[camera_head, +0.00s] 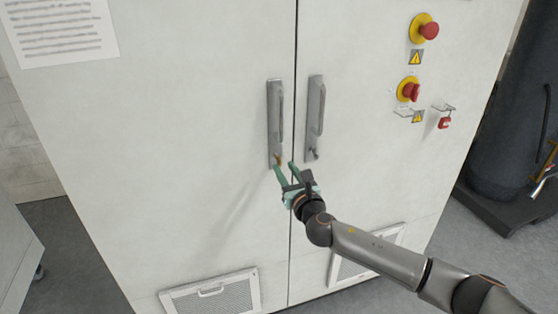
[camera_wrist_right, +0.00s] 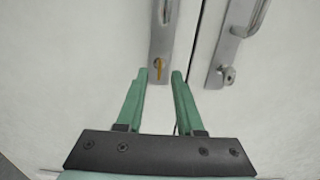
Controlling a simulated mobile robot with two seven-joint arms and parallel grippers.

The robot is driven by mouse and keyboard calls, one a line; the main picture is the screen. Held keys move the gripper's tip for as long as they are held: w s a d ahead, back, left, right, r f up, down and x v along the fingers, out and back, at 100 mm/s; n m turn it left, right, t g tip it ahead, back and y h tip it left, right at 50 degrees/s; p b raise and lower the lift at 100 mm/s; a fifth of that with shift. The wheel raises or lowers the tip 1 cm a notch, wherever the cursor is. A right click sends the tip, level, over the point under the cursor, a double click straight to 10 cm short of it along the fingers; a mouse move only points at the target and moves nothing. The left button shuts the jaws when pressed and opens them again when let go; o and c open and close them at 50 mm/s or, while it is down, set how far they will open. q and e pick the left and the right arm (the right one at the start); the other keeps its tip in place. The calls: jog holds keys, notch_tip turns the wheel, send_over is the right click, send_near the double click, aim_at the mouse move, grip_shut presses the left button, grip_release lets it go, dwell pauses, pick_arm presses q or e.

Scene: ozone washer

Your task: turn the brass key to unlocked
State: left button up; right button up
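The brass key (camera_head: 278,159) sits in the lock at the bottom of the left door's handle plate (camera_head: 274,120). In the right wrist view the key (camera_wrist_right: 159,66) hangs below its lock, just beyond the fingertips and nearer the left finger. My right gripper (camera_head: 284,168) has green fingers that are apart, with nothing seen between them; it also shows in the right wrist view (camera_wrist_right: 159,75). Whether a fingertip touches the key cannot be told. My left gripper is in neither view.
The right door's handle (camera_head: 316,108) with its own lock (camera_wrist_right: 229,75) stands close to the right. Red knobs (camera_head: 429,31) are higher up on the cabinet. Vent grilles (camera_head: 212,296) are low on the doors. A dark cylinder (camera_head: 505,120) stands at the far right.

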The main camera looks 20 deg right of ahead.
aim_at(279, 160)
jog(key=shift+w+a+b, duration=0.15)
jog(key=shift+w+b, duration=0.2)
jog(key=shift+w, duration=2.4)
grip_shut()
